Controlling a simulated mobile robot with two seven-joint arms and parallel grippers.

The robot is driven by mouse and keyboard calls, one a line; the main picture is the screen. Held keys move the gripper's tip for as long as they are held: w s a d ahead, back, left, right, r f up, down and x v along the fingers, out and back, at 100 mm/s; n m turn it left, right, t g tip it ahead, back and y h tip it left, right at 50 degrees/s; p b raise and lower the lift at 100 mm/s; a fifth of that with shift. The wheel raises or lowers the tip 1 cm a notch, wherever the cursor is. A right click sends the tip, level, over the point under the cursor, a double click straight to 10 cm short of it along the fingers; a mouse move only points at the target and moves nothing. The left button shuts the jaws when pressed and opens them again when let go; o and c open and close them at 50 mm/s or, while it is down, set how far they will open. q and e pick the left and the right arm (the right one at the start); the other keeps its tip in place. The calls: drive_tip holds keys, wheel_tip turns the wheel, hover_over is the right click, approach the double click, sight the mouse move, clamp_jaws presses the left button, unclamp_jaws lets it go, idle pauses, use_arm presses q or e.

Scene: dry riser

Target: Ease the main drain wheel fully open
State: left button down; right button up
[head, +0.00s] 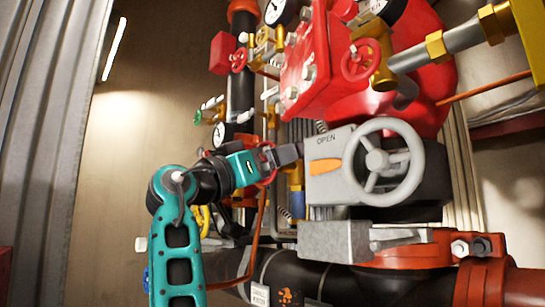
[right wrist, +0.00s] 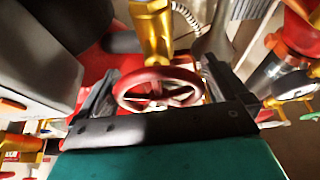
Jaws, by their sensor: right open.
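A red handwheel (right wrist: 158,90) on a brass valve body (right wrist: 154,32) fills the middle of the right wrist view; I take it for the main drain wheel, though no label is readable. My right gripper (right wrist: 161,70) is open, with one dark finger on each side of the wheel. Whether the fingers touch the rim cannot be told. In the head view the same gripper (head: 282,155) is at the end of the teal arm, and it hides most of the red wheel (head: 267,180) behind it. My left gripper is not in view.
A grey gearbox (head: 322,185) marked OPEN, with a large grey handwheel (head: 376,160), stands close right of my gripper. A red box (head: 304,62), gauges and other small red wheels (head: 360,60) crowd above. A dark pipe (head: 340,283) runs below. The wall at left is clear.

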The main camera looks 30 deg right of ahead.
drive_tip(key=c, duration=0.8)
drive_tip(key=shift+c, duration=0.2)
drive_tip(key=shift+n+t, duration=0.4)
drive_tip(key=shift+n, duration=0.2)
drive_tip(key=shift+w+f+n+t+y, duration=0.2)
drive_tip(key=shift+n+y, duration=1.25)
drive_tip(key=shift+n, duration=3.45)
drive_tip(key=shift+s+f+n+t+y, duration=0.1)
drive_tip(key=shift+f+n+t+y, duration=0.25)
drive_tip(key=shift+n+y, duration=2.85)
drive_tip(key=shift+w+f+n+t+h, duration=0.15)
drive_tip(key=shift+f+n+h, duration=0.2)
drive_tip(key=shift+n, duration=6.25)
